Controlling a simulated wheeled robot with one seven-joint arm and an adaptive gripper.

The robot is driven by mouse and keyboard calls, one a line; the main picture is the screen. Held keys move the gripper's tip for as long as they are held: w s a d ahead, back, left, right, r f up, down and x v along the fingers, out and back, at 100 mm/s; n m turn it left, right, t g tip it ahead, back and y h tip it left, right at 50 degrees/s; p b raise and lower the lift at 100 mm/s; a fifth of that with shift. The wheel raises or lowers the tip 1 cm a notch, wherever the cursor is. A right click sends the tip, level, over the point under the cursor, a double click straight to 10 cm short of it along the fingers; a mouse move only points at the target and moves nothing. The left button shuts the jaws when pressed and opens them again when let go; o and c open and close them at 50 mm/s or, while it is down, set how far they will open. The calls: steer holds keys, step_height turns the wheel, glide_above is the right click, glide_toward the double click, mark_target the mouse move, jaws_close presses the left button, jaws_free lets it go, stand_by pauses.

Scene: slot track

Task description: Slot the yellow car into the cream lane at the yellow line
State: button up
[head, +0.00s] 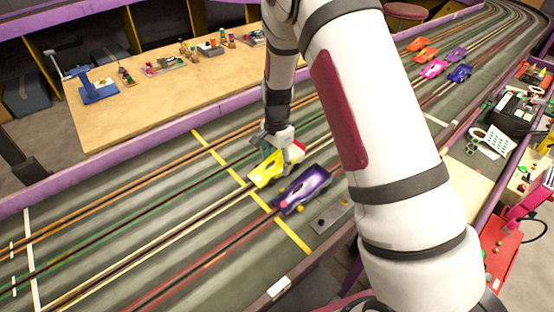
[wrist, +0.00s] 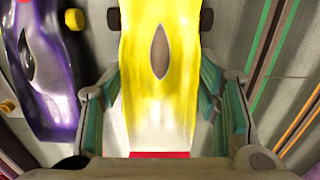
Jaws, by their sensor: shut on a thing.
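The yellow car (head: 264,172) sits at the yellow line (head: 231,169) on the track, over or just above the cream lane (head: 180,228). I cannot tell whether it is seated in the slot. My gripper (head: 283,147) is above the car's rear. In the wrist view the yellow car (wrist: 160,62) lies between the green-lined fingers of my gripper (wrist: 163,105), which are shut on its sides. Its white and red tail is nearest the wrist.
A purple car (head: 303,188) stands close beside the yellow car, on the red lane; it also shows in the wrist view (wrist: 45,75). Several other cars, including an orange one (head: 415,54), stand farther up the track. A wooden table (head: 130,115) is beyond the purple barrier (head: 100,164). The track at left is clear.

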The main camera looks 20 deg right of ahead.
mark_target(277, 159)
steer(key=shift+f, duration=0.3)
steer(key=o, duration=1.4)
steer(key=shift+c, duration=0.2)
step_height(277, 159, up, 12)
